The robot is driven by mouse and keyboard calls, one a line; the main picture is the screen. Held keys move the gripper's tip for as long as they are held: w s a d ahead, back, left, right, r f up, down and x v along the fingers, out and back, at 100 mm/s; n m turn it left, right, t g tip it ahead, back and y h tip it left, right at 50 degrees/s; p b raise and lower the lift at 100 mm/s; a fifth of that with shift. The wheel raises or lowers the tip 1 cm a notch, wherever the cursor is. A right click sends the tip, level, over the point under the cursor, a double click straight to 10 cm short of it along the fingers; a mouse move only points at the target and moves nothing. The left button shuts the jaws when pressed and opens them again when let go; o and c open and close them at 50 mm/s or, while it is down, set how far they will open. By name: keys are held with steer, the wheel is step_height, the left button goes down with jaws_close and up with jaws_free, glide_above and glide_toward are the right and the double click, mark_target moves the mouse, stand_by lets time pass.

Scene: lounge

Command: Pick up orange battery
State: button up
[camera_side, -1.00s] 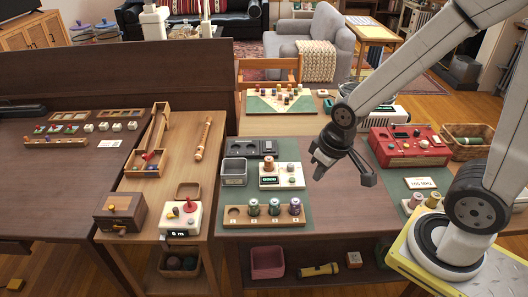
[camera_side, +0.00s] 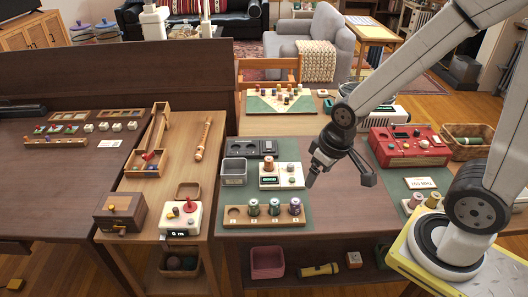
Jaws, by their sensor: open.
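A small orange-brown battery (camera_side: 268,163) stands upright on the white tester box (camera_side: 296,170) on the table's green mat. A wooden rack (camera_side: 233,223) in front of it holds two green batteries (camera_side: 254,207) and a purple battery (camera_side: 295,206); its leftmost hole is empty. My gripper (camera_side: 339,178) is open and empty. It hangs above the table to the right of the tester, apart from the battery and the rack. Its left finger is close to the tester's right edge in the picture.
A grey bin (camera_side: 233,172) and a black case (camera_side: 242,148) stand left of the tester. A red device (camera_side: 405,150) stands at the right, with a white card (camera_side: 420,183) in front of it. Bare table lies below my gripper and right of the rack.

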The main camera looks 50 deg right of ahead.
steer(key=m+g, duration=0.3)
steer(key=m, duration=1)
glide_above(269, 159)
step_height(269, 159, down, 12)
steer(key=shift+s+a+f, duration=0.1)
steer(key=shift+a+f, duration=0.05)
steer(key=shift+f, duration=0.1)
steer(key=shift+d+f, duration=0.2)
steer(key=shift+f, duration=0.05)
steer(key=shift+f, duration=0.1)
steer(key=shift+f, duration=1.2)
